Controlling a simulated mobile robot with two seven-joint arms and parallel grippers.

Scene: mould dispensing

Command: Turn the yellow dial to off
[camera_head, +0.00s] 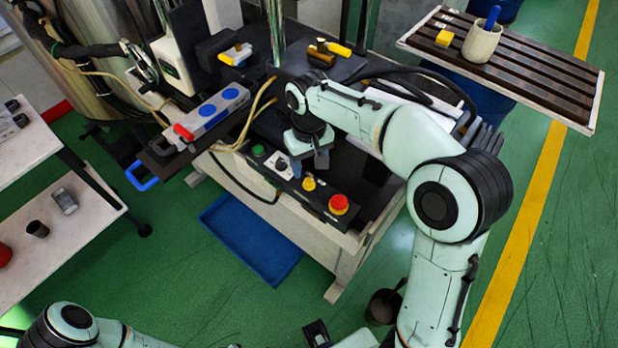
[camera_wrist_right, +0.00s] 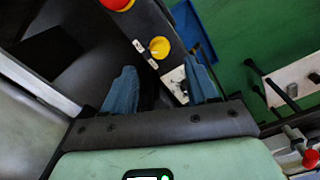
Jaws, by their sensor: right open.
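The yellow dial (camera_head: 308,184) sits on the black control panel (camera_head: 320,198), between a red mushroom button (camera_head: 338,204) and a white plate with a dark switch (camera_head: 281,164). In the right wrist view the dial (camera_wrist_right: 159,47) lies just beyond the fingertips, with two small white labels beside it. My right gripper (camera_head: 310,165) is above the panel, pointing down, close to the dial and apart from it. Its two blue-grey fingers (camera_wrist_right: 161,80) are spread with nothing between them.
A green button (camera_head: 258,150) is on the panel's left end. A grey block with blue discs (camera_head: 210,112) stands left of the machine. A blue tray (camera_head: 252,240) lies on the floor below. A slatted table (camera_head: 540,72) holds a cup (camera_head: 482,42) at the right.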

